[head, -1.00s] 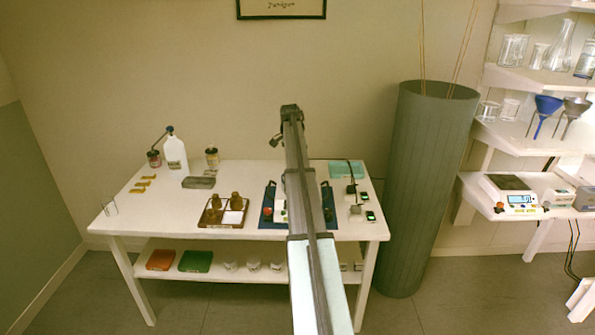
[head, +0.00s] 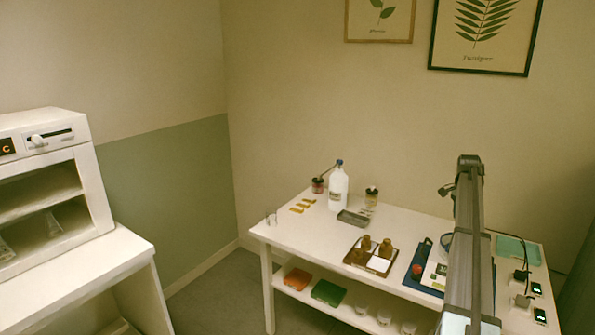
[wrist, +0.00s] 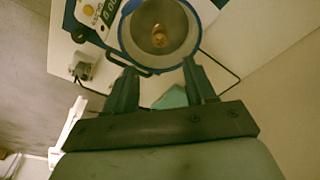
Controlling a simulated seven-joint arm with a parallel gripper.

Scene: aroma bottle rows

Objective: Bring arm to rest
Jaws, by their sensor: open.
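My arm (head: 468,240) rises through the right of the head view, in front of the white table (head: 290,232). My gripper's fingers cannot be made out there. In the wrist view my gripper (wrist: 160,82) has its two dark fingers apart, with nothing held between them. A round white vessel with a blue rim (wrist: 187,52) lies just beyond the fingertips, with a small amber thing (wrist: 160,38) inside. I cannot tell whether the fingers touch it. A balance with a lit display (wrist: 98,10) is beside the vessel.
On the table are a white bottle (head: 338,190), a grey tray (head: 353,218), a brown tray with amber bottles (head: 366,241), a blue mat (head: 412,284) and a teal pad (head: 512,240). The lower shelf holds orange (head: 297,278) and green (head: 328,292) trays. A white cabinet (head: 70,150) stands left.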

